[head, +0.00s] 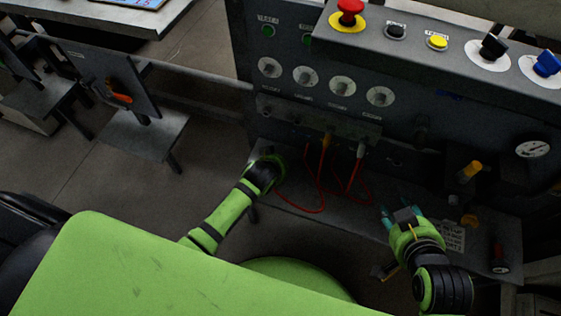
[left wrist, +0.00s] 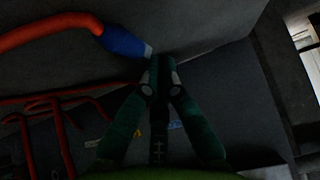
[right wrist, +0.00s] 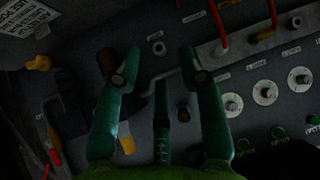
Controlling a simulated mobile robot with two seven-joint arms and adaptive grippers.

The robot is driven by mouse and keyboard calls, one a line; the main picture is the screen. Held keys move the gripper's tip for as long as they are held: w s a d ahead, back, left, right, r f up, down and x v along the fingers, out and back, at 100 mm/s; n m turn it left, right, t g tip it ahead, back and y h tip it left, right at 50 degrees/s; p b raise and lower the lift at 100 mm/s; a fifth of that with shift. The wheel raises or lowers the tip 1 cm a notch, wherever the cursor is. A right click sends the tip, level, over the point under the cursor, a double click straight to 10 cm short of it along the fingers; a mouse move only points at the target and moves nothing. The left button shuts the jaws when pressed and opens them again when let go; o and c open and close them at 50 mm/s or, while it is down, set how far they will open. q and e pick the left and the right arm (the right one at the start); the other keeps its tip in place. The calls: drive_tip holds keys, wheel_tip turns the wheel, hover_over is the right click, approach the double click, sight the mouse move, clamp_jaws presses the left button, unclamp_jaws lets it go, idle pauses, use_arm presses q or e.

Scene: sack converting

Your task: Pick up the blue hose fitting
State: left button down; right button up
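The blue hose fitting (left wrist: 124,41) shows in the left wrist view, on the end of a thick red hose, with a pale metal tip. My left gripper (left wrist: 160,68) has its fingertips together beside that tip; nothing shows between them, and I cannot tell whether they touch the fitting. In the head view my left gripper (head: 272,166) is at the left end of the lower shelf, and I cannot make out the fitting there. My right gripper (head: 401,214) is over the right part of the shelf; in the right wrist view (right wrist: 159,68) its fingers are apart and empty.
Red hoses (head: 318,190) hang from a connector strip (head: 290,113) onto the shelf (head: 310,203) between my grippers. The control panel with dials (head: 342,86) rises behind. A yellow-capped part (head: 469,171) and a label card (head: 452,236) are near my right gripper.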

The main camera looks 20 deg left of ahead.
use_arm(q)
drive_tip(key=s+p, duration=0.3)
drive_tip(key=s, duration=0.1)
drive_tip(key=shift+r, duration=0.2)
drive_tip(key=shift+s+f+p, duration=0.1)
drive_tip(key=shift+s+p, duration=0.7)
drive_tip(key=shift+s, duration=0.2)
drive_tip(key=shift+s+a+f, duration=0.1)
drive_tip(key=shift+s, duration=0.2)
use_arm(e)
drive_tip(key=s+d+f+g, duration=0.1)
drive_tip(key=s+f+g, duration=0.2)
drive_tip(key=f, duration=0.3)
drive_tip(key=s+d+f+g+h, duration=0.1)
drive_tip(key=s+d+f+g, duration=0.1)
drive_tip(key=s+f, duration=0.3)
drive_tip(key=shift+s+d+f+m+g, duration=0.15)
drive_tip(key=shift+s+f+m+g, duration=0.2)
drive_tip(key=shift+f+g, duration=0.65)
drive_tip(key=shift+f+t, duration=0.3)
